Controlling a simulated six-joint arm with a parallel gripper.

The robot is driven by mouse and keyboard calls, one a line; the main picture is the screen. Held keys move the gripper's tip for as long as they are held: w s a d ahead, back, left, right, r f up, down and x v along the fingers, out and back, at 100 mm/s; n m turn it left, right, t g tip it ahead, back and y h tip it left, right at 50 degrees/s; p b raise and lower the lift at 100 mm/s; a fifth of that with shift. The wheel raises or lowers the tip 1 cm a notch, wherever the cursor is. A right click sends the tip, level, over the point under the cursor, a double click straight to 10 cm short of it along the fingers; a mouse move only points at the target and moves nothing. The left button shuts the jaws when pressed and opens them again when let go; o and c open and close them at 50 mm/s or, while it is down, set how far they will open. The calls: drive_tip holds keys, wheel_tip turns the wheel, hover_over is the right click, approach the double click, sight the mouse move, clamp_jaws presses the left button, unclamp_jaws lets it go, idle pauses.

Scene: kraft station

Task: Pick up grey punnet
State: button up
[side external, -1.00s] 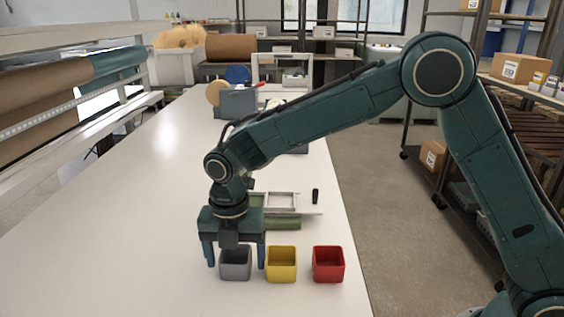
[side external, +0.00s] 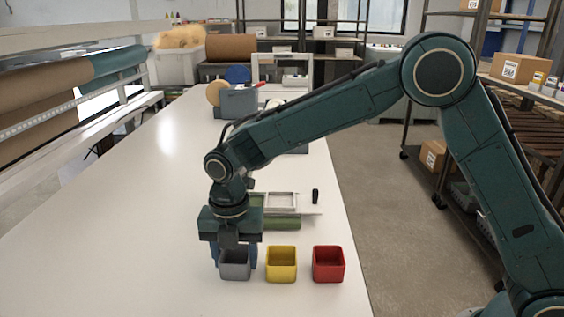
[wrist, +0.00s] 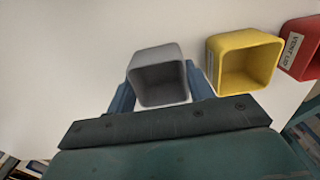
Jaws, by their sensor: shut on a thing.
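The grey punnet (side external: 235,270) stands on the white table at the left end of a row of three punnets. My gripper (side external: 235,256) is over it from above, shut on it with one blue finger on each side. In the wrist view, the grey punnet (wrist: 158,76) sits between the two fingers of my gripper (wrist: 159,86), open side showing and empty. It appears to rest on the table in the side view.
A yellow punnet (side external: 281,265) stands close to the right of the grey one, and a red punnet (side external: 328,265) stands beyond it. A green and white frame-like item (side external: 282,203) lies behind them. The table (side external: 130,240) is clear to the left.

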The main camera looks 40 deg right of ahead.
drive_tip(key=shift+r, duration=0.1)
wheel_tip(320, 180, up, 20)
idle(0.6)
idle(0.6)
drive_tip(key=w+d+r, duration=0.2)
drive_tip(key=w+d, duration=0.2)
drive_tip(key=d, duration=0.5)
drive_tip(key=w+d+r, duration=0.2)
drive_tip(key=w+d, duration=0.1)
drive_tip(key=d, duration=0.7)
wheel_tip(320, 180, down, 14)
drive_tip(key=shift+w, duration=0.2)
drive_tip(key=shift+a, duration=0.1)
drive_tip(key=shift+f, duration=2.65)
